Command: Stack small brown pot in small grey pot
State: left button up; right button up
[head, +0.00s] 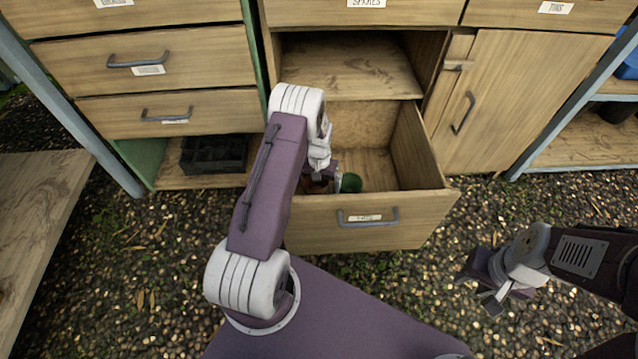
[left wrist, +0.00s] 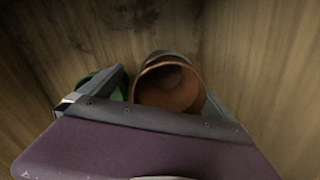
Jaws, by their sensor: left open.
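The brown pot (left wrist: 168,88) is in the open drawer, its orange-brown opening facing my left wrist camera. In the head view only a bit of brown (head: 314,186) shows beside my arm. A dark grey rim, seemingly the grey pot (left wrist: 164,55), shows just behind the brown pot; I cannot tell whether the brown pot sits inside it. My left gripper (left wrist: 165,84) is open, with its fingers on either side of the brown pot; contact is unclear. It reaches down into the drawer in the head view (head: 324,182). My right gripper (head: 491,292) hangs over the gravel, away from the pots.
A green pot (head: 351,183) stands in the drawer close to my left gripper, and shows beside the left finger (left wrist: 118,92). The drawer's front (head: 420,215) and side walls enclose the space. A black tray (head: 213,155) lies on a low shelf at left.

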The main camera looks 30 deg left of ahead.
pick_arm(q)
notch_tip(320, 180, up, 12)
jog(key=r+p, duration=0.1)
jog(key=p, duration=0.7)
jog(key=s+d+r+m, duration=0.1)
jog(key=s+d+r, duration=0.5)
jog(key=r, duration=0.4)
jog(key=s+d+r, duration=0.2)
jog(key=s, duration=0.4)
jog(key=s+d+r+t, duration=0.1)
jog(key=s+d+r, duration=0.2)
jog(key=s, duration=0.3)
jog(key=shift+m, duration=0.4)
jog(key=shift+s+r, duration=0.1)
